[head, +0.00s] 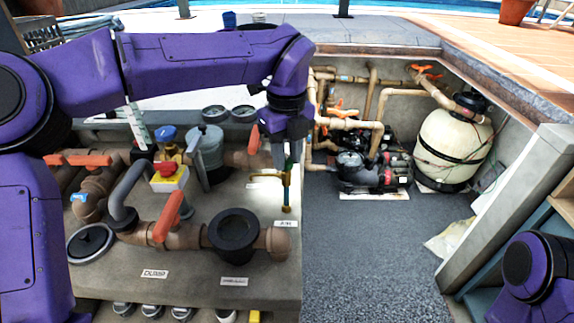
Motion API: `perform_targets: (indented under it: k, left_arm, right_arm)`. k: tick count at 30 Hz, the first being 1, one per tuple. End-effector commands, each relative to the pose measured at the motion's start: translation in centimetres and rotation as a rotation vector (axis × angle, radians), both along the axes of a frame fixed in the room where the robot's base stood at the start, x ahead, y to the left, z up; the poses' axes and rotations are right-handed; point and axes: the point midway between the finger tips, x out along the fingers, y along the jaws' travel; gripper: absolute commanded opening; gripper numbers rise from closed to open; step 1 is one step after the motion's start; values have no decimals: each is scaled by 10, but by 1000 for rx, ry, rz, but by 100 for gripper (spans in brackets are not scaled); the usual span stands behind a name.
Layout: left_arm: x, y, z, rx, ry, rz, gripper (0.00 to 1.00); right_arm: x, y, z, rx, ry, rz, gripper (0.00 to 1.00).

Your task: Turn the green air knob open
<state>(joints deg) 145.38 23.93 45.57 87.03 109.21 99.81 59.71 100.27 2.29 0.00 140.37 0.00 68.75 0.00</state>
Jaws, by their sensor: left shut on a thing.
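The green air knob (288,164) sits at the top of a thin brass valve pipe (287,188) on the right part of the concrete bench. A small white label (285,223), seemingly reading AIR, lies at the pipe's foot. My left gripper (286,160) points down from above and is shut on the green knob. Its fingers hide most of the knob, so its turned angle cannot be told. My right arm shows only in part at the lower right; its gripper is out of view.
Orange-handled valves (170,215) and brown pipes stand left of the knob. A yellow-red box (169,177) and a grey canister (206,148) are nearby. A pump (365,170) and a cream tank (452,145) stand in the pit. The grey gravel floor (370,250) is clear.

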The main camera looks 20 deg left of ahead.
Motion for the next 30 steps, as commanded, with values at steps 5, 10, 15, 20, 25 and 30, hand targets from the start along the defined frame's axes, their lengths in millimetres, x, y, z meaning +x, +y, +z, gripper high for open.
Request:
perform_targets:
  k: [5, 10, 15, 20, 25, 30]
  left_arm:
    - [1, 2, -9, 4, 1, 159, 0]
    - [1, 2, -8, 5, 3, 287, 0]
    - [0, 2, -7, 7, 3, 384, 0]
    - [0, 2, -6, 6, 5, 444, 0]
    - [0, 2, -6, 7, 7, 476, 0]
    - [0, 2, -5, 7, 8, 486, 0]
  right_arm:
    - [0, 0, -26, 0, 0, 0, 43]
    - [0, 0, -40, 0, 0, 0, 43]
    - [0, 0, -51, 0, 0, 0, 43]
    - [0, 0, -57, 0, 0, 0, 43]
    - [0, 0, -60, 0, 0, 0, 43]
    - [0, 0, -60, 0, 0, 0, 43]
